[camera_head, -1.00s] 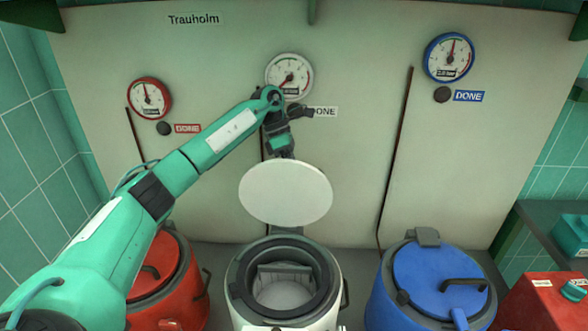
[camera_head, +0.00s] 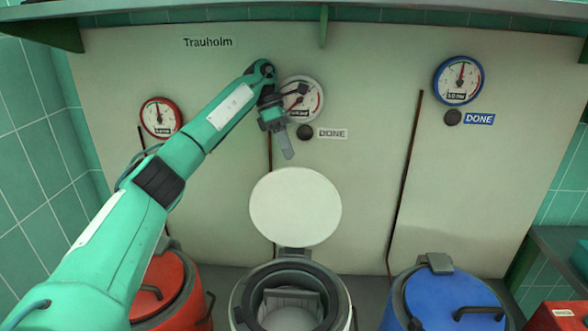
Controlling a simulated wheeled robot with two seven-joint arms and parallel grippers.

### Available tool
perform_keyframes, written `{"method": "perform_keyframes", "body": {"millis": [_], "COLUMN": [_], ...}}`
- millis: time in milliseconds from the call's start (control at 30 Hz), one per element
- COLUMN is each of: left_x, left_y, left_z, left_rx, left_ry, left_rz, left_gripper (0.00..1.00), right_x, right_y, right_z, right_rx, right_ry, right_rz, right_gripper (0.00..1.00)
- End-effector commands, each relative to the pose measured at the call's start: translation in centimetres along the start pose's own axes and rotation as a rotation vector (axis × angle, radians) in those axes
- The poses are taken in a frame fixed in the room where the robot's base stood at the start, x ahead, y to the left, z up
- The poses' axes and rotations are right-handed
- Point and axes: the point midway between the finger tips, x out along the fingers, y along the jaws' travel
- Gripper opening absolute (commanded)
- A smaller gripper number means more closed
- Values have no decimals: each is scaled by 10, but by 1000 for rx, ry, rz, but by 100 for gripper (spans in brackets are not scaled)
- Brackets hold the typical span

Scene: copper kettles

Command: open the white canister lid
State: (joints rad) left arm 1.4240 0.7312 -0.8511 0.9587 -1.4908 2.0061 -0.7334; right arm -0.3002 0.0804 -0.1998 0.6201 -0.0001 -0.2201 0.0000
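The white canister (camera_head: 347,303) stands in the middle at the bottom of the head view. Its round white lid (camera_head: 295,206) is swung up on the rear hinge, so the dark rim and the inside show. My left gripper (camera_head: 287,152) points down above the lid's top edge, with a small gap in the picture, partly in front of the white gauge (camera_head: 313,88). Its fingers overlap from this side, so I cannot tell whether they are open or shut. It is not holding the lid. My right gripper is out of view.
A red canister (camera_head: 170,285) stands left and a blue canister (camera_head: 448,300) right, both with lids down. The pale back panel (camera_head: 370,190) carries a red gauge (camera_head: 160,117), a blue gauge (camera_head: 458,80) and black knobs. A shelf edge (camera_head: 400,8) runs along the top.

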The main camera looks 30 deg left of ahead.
Motion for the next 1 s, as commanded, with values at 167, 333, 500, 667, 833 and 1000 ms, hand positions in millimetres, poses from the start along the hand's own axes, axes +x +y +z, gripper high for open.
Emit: {"method": "perform_keyframes", "body": {"millis": [167, 333, 500, 667, 833, 1000], "left_x": [-16, -20, -20, -21, -24, -29], "left_y": [0, 0, 0, 0, -3, -5], "left_z": [0, 0, 0, 1, 8, 22], "left_rx": [-2, -1, -1, 10, 146, 448], "left_ry": [1, 0, 0, 4, 49, 161], "left_rz": [1, 0, 0, 5, 50, 133], "left_gripper": [36, 36, 36, 14, 0, 0], "right_x": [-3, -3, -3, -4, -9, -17], "right_y": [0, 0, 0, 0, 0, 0], "right_z": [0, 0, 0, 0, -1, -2], "right_rx": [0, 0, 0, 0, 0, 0], "right_ry": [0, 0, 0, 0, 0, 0], "right_rz": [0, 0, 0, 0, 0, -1], "right_gripper": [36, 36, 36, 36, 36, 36]}}
